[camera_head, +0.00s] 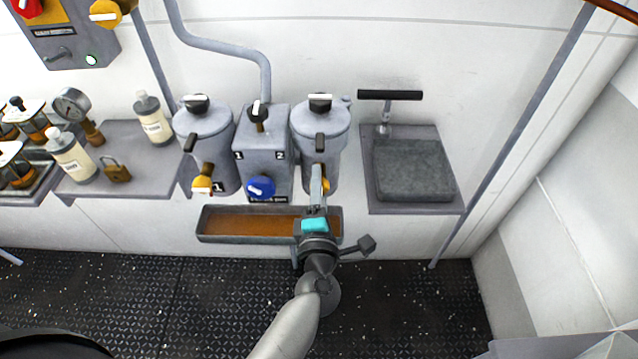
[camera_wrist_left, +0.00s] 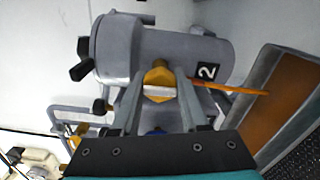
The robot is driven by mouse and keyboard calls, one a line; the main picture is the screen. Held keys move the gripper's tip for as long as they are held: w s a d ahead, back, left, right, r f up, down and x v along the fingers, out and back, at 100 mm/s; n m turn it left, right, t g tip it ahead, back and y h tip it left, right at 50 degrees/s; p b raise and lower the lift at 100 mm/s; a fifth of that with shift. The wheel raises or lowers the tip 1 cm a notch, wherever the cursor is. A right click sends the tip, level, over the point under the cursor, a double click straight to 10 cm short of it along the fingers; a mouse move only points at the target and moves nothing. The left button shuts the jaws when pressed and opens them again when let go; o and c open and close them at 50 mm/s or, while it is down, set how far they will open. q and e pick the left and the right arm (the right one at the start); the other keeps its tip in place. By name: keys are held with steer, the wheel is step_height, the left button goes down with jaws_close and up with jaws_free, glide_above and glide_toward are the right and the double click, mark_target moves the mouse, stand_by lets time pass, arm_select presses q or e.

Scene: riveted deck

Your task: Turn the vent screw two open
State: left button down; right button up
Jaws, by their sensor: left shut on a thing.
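In the left wrist view the canister (camera_wrist_left: 190,55) bears a "2" label. My left gripper (camera_head: 319,178) is low at the canister's front, its fingers on either side of a yellow screw with a pale bar (camera_wrist_left: 157,82). The screw shows partly behind the fingers in the head view (camera_head: 327,186). I cannot tell how far it is turned. My right gripper is out of view.
A tray (camera_head: 215,238) with brown-orange contents lies below. A thin orange streak (camera_wrist_left: 235,88) runs from the canister toward it. Canister one (camera_head: 205,130) and a box with a blue knob (camera_head: 261,187) stand left. A shelf with a grey block (camera_head: 412,170) is right.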

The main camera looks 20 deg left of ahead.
arm_select(q)
steer(key=shift+c, duration=2.1)
jaws_free()
